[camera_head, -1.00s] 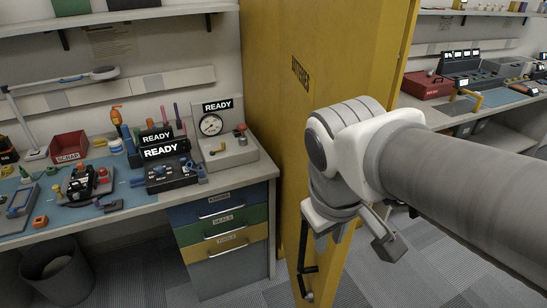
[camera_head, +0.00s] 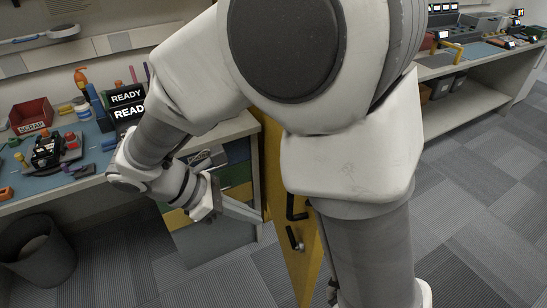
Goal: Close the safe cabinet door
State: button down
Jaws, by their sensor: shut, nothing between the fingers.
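The yellow cabinet door (camera_head: 309,268) stands upright and open in the lower middle of the head view, with a black handle (camera_head: 294,238) on its face. My arm covers its upper part and most of the cabinet. My gripper (camera_head: 254,217) is left of the door, in front of the drawer unit. Its grey fingers are shut and empty and point right, toward the door. The tips are close to the yellow edge; I cannot tell whether they touch it.
A workbench with a blue mat (camera_head: 88,168) and tools is at left, close to my arm. Coloured drawers (camera_head: 236,172) sit behind my gripper. A dark bin (camera_head: 36,250) stands at lower left. Another bench (camera_head: 470,105) is at right, with open carpeted floor (camera_head: 475,220) before it.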

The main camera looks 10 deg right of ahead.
jog(key=d+r+b+x, duration=0.2)
jog(key=b+x, duration=0.1)
jog(key=x, duration=0.9)
jog(key=shift+d+f, duration=0.25)
jog(key=shift+f, duration=0.05)
jog(key=shift+w+d, duration=0.15)
jog(key=shift+d, duration=0.05)
